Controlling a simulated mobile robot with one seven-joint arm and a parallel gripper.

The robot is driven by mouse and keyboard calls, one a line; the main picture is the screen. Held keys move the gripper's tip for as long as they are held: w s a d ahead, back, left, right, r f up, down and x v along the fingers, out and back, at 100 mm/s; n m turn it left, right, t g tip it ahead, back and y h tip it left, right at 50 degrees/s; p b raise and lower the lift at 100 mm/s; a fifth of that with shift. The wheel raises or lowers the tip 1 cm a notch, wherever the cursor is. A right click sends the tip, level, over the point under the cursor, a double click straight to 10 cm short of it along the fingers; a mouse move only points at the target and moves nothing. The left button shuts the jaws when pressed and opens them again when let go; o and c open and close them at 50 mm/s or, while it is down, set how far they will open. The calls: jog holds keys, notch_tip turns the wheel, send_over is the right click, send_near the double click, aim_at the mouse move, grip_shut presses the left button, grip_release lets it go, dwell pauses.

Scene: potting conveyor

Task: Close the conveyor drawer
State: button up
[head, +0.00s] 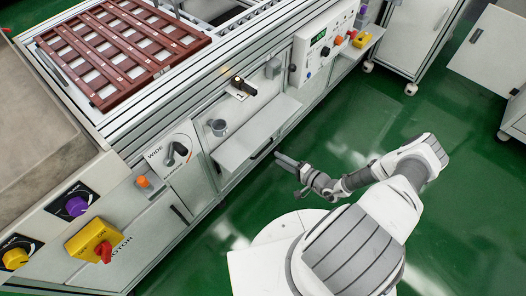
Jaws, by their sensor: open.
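The conveyor drawer (258,132) is a light grey panel that sticks out from the side of the conveyor, below an open recess. A dark handle (262,149) shows at its front edge. My gripper (281,160) is open, just right of the handle and the drawer's front edge. Its fingers are small and dark here, and I cannot tell whether they touch the drawer. Nothing shows between them. The inside of the drawer is not clearly visible.
The conveyor carries a brown slatted tray (122,46). A grey cylinder (218,127) and a dark lit fitting (243,86) sit in the recess. A control box (323,45) stands right of it. Knob panels, including a yellow switch (92,243), lie left. Green floor (340,125) is clear.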

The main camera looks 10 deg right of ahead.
aim_at(263, 149)
jog(key=shift+b+x, duration=1.3)
jog(key=shift+x, duration=3.35)
grip_shut()
